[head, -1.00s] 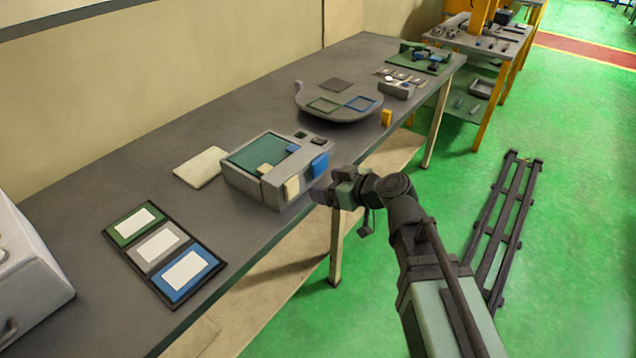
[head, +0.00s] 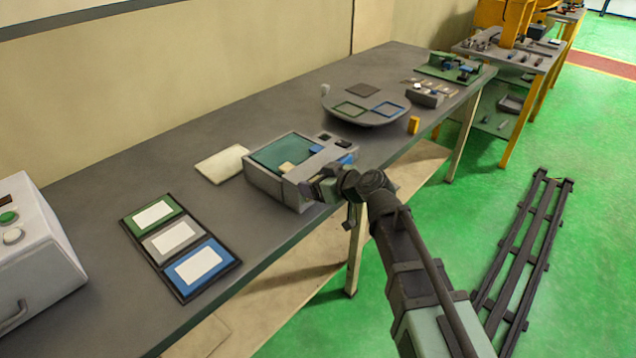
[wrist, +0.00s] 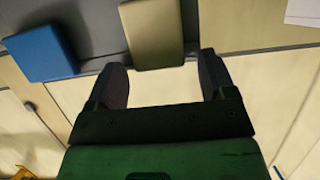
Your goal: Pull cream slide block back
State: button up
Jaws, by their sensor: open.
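The cream slide block (wrist: 153,33) shows in the wrist view, upper middle, at the front of the grey box. My gripper (wrist: 163,62) is open, with one dark finger to each side of the block's near end; I cannot tell whether either touches it. In the head view my gripper (head: 318,190) is at the front of the grey box (head: 272,185) and hides the block's front part. A small cream piece (head: 287,167) shows on the box's green top. A blue block (wrist: 42,53) sits left of the cream one in the wrist view.
A cream plate (head: 222,164) lies left of the box. A frame with green, grey and blue panels (head: 178,246) lies nearer on the table. A rounded grey tray (head: 366,117) and a yellow block (head: 414,125) are farther right.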

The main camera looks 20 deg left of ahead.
jog(key=c, duration=1.3)
jog(key=d, duration=0.1)
jog(key=s+d, duration=0.1)
jog(key=shift+s+d, duration=0.2)
jog(key=shift+d, duration=0.2)
jog(key=o, duration=1.3)
jog(key=shift+d, duration=0.1)
jog(key=p+v, duration=0.4)
jog(key=v, duration=0.6)
jog(key=shift+d+r, duration=0.25)
jog(key=shift+d, duration=0.05)
